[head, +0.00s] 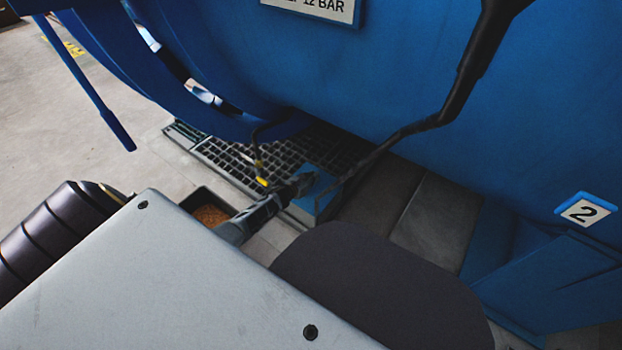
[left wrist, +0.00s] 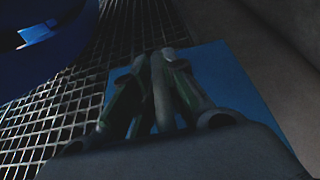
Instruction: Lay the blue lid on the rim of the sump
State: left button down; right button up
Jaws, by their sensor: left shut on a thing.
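The blue lid (head: 309,204) shows as a small blue patch in the head view, by the right part of the grating. My left gripper (head: 302,181) is at the lid and shut on it. In the left wrist view the fingers (left wrist: 163,88) are close together over the flat blue lid (left wrist: 228,78), and the part between them is hidden. A dark open box (head: 208,209) with orange-brown contents lies left of the gripper. I cannot tell whether it is the sump, and no other sump rim shows clearly. My right gripper is out of view.
A metal grating (head: 222,160) lies under the big blue vessel (head: 350,80). A black bent pipe (head: 428,122) comes down close to the lid. A yellow-tipped rod (head: 260,172) stands beside the gripper. Open floor (head: 60,130) lies to the left.

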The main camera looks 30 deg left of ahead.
pick_arm(q)
jog(key=c, duration=1.4)
grip_release()
jog(key=shift+r, duration=0.15)
jog(key=shift+o, duration=0.2)
jog(key=shift+s+f, duration=0.1)
jog(key=shift+f, duration=0.15)
jog(key=shift+r, duration=0.1)
jog(key=shift+s+a+r, duration=0.1)
jog(key=shift+s, duration=0.2)
jog(key=v, duration=1.1)
jog(key=shift+r, duration=0.15)
